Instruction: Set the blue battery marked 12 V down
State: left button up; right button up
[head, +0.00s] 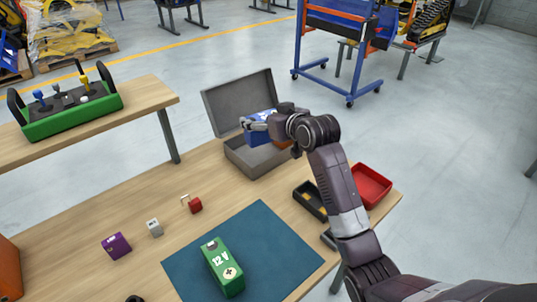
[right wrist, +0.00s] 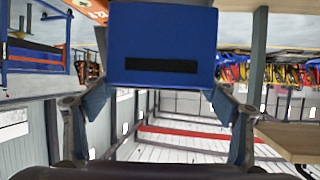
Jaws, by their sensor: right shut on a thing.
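The blue battery (head: 257,137) is in my right gripper (head: 262,126), over the open grey case (head: 240,160). In the right wrist view the battery (right wrist: 162,30) shows a blue face with a black strip, between the two fingers. Its 12 V mark cannot be read in these views. The gripper and wrist hide part of the battery and the case's inside. I cannot tell whether the battery touches the case. A green battery marked 12 V (head: 219,263) lies on the teal mat (head: 285,240). My left gripper is not in view.
Purple (head: 116,245), grey (head: 155,228) and red (head: 194,205) small blocks stand left of the mat. A black tray (head: 310,203) and a red bin (head: 372,187) are at the right. The case's lid (head: 235,98) stands up behind. A green control box (head: 75,118) sits on another table.

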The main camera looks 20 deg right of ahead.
jog(key=w+a+r+m+h+b, duration=0.1)
jog(key=w+a+r+m+h, duration=0.1)
jog(key=w+r, duration=0.5)
jog(key=shift+h, duration=0.4)
jog(key=f, duration=0.6)
jog(key=s+f, duration=0.1)
jog(key=f, duration=1)
jog(key=shift+s+d+f, duration=0.25)
jog(key=shift+s+f, duration=0.05)
jog(key=shift+f, duration=0.05)
jog(key=o, duration=1.8)
jog(key=shift+s+f, duration=0.2)
jog(key=shift+f, duration=0.2)
jog(key=o, duration=0.3)
jog(key=shift+r, duration=0.1)
jog(key=v, duration=1.2)
jog(key=shift+p, duration=0.3)
jog(key=shift+d, duration=0.1)
